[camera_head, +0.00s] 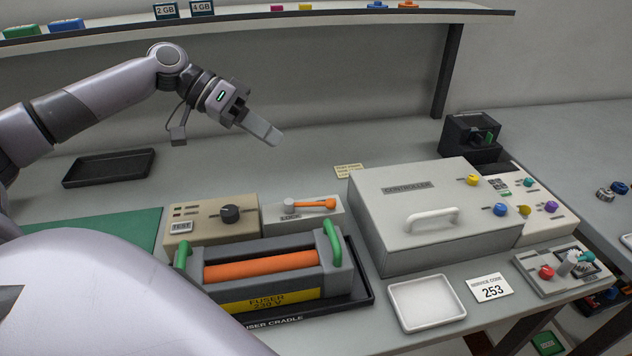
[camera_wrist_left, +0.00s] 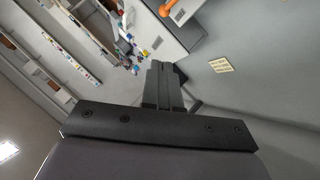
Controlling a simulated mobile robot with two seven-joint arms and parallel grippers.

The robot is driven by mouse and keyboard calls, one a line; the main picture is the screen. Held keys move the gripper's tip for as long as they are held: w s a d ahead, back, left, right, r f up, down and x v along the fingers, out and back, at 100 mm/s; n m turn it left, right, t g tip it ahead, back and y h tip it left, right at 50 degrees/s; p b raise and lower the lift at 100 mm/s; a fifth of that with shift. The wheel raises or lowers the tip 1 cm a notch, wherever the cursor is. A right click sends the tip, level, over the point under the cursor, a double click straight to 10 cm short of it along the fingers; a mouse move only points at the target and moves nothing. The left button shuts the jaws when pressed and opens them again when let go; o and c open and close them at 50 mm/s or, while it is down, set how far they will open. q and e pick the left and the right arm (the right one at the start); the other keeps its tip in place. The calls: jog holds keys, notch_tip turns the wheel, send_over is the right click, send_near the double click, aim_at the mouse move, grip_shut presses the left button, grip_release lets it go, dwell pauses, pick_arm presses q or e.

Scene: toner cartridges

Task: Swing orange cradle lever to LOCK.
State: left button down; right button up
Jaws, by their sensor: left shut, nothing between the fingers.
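The cradle lever (camera_head: 309,204) has a pale pivot and an orange arm ending in an orange knob at the right; it sits on a small light box (camera_head: 275,218) behind the fuser cradle. The lever arm points right; lettering on its box is too small to read. The orange knob end also shows in the left wrist view (camera_wrist_left: 168,8). The fuser (camera_head: 262,267), with an orange roller and green handles, lies in the cradle tray (camera_head: 358,305). My left gripper (camera_head: 274,137) is shut and empty, above and behind the lever, not touching it. My right gripper is not in view.
A beige test box (camera_head: 190,222) with a black knob stands left of the lever. A large controller box (camera_head: 400,215) with a white handle stands to its right. A black tray (camera_head: 108,168) lies at the back left. A shelf (camera_head: 300,14) runs above the bench.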

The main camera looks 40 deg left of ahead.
pick_arm(q)
jog(key=p, duration=0.2)
send_over(310, 205)
jog(key=w+a, duration=0.2)
jog(key=w, duration=0.1)
notch_tip(310, 205, down, 5)
jog(key=shift+s+d+f+p, duration=0.15)
jog(key=shift+d+f, duration=0.15)
jog(key=shift+f, duration=0.3)
jog(key=shift+s+d+f+p, duration=0.1)
jog(key=shift+d+f, duration=0.15)
jog(key=shift+f, duration=0.4)
jog(key=shift+s+d+f+p, duration=0.15)
jog(key=shift+d+f, duration=0.15)
jog(key=shift+f, duration=0.3)
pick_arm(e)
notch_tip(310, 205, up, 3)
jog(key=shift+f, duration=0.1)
pick_arm(q)
jog(key=shift+w, duration=0.1)
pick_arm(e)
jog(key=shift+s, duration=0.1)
